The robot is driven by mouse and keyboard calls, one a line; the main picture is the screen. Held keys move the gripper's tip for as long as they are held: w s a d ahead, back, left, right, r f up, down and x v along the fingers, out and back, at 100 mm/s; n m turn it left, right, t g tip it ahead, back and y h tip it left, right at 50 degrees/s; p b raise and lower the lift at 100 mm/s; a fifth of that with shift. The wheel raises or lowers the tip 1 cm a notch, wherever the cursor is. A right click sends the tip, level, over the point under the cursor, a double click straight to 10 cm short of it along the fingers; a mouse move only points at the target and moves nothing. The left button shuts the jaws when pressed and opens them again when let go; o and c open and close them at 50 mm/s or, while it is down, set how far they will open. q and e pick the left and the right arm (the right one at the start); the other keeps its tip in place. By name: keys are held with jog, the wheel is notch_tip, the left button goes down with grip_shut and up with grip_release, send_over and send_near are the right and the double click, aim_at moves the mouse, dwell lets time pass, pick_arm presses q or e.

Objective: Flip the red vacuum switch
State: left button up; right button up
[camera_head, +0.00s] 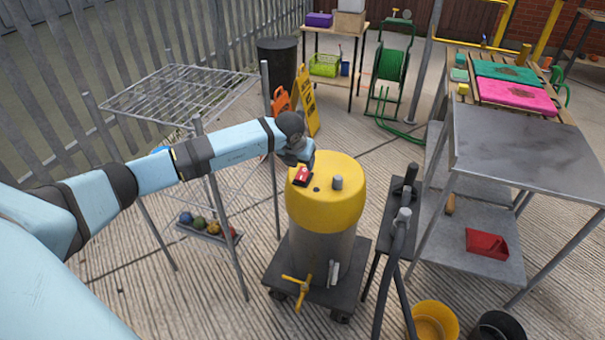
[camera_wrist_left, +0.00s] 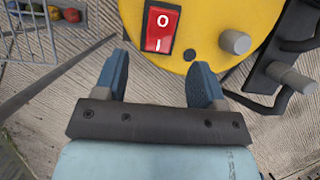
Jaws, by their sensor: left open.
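The red vacuum switch (camera_head: 302,175) is set on the yellow top (camera_head: 338,196) of a grey vacuum drum on a wheeled dark base. In the left wrist view the red rocker switch (camera_wrist_left: 160,29) sits in a black frame, with white O and I marks. My left gripper (camera_head: 302,160) is right by the switch in the head view, its fingertips partly hidden. In the left wrist view my left gripper (camera_wrist_left: 157,58) is open, its two blue fingers apart and empty. The switch lies just beyond the fingertips, between their lines. My right gripper is not in view.
A grey knob (camera_head: 337,183) stands on the yellow top. A dark stand with a hose (camera_head: 398,235) is close to its right. A metal table (camera_head: 520,150) is at right, with a yellow bucket (camera_head: 434,318) in front.

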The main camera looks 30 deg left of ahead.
aim_at(303, 173)
pick_arm(q)
jog(key=x, duration=0.7)
jog(key=shift+b, duration=0.35)
